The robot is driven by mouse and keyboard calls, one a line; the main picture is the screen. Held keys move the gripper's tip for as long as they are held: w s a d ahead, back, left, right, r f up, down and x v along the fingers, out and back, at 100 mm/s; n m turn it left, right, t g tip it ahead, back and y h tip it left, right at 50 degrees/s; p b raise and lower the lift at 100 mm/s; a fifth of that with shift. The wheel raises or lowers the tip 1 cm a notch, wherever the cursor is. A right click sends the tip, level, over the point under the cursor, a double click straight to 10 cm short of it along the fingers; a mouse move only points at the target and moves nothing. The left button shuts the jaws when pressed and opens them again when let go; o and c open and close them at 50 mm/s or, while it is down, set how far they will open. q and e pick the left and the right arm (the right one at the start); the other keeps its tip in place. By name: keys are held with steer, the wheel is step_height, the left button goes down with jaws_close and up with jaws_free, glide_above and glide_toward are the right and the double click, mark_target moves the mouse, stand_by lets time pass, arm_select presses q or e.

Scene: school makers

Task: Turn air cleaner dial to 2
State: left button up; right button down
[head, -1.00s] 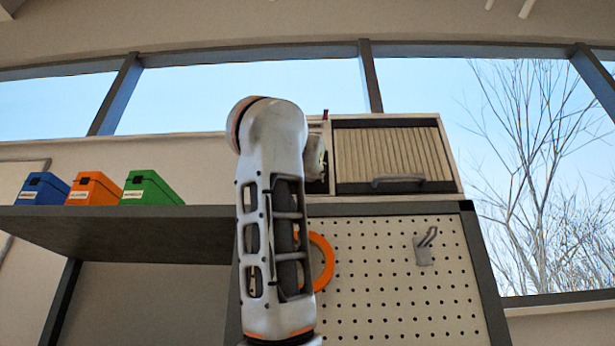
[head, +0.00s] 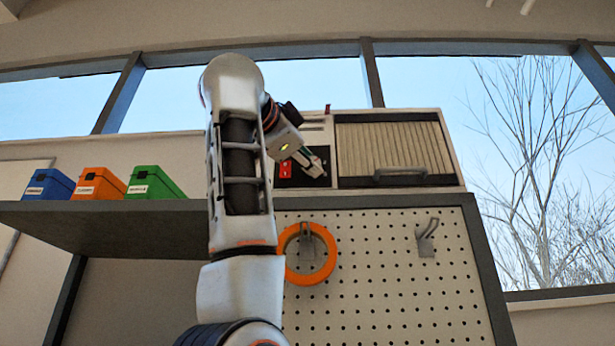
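The air cleaner (head: 453,150) is a pale box on top of the pegboard cabinet, with a ribbed front (head: 392,146) and a grey handle. Its dark control panel (head: 290,181) is on its left side, with a small red label (head: 285,169). The dial cannot be made out; my gripper covers part of the panel. My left gripper (head: 314,165) is in front of the panel, pointing right and down. Its fingers are small and overlap the panel, so I cannot tell their opening or whether they touch. My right gripper is not in view.
Blue (head: 48,185), orange (head: 98,184) and green (head: 153,183) boxes stand on the shelf (head: 110,225) at left. An orange ring (head: 291,268) hangs on the pegboard (head: 385,280) below, near a grey hook (head: 427,238). A small red item (head: 327,109) is on top of the cleaner.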

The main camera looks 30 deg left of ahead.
arm_select(q)
steer(key=shift+r+m, duration=0.1)
steer(key=shift+m, duration=0.6)
steer(key=shift+g, duration=0.3)
steer(key=o, duration=1.1)
steer(key=s+d, duration=0.1)
steer(key=s, duration=1.1)
steer(key=shift+d+f, duration=0.4)
steer(key=shift+f, duration=0.05)
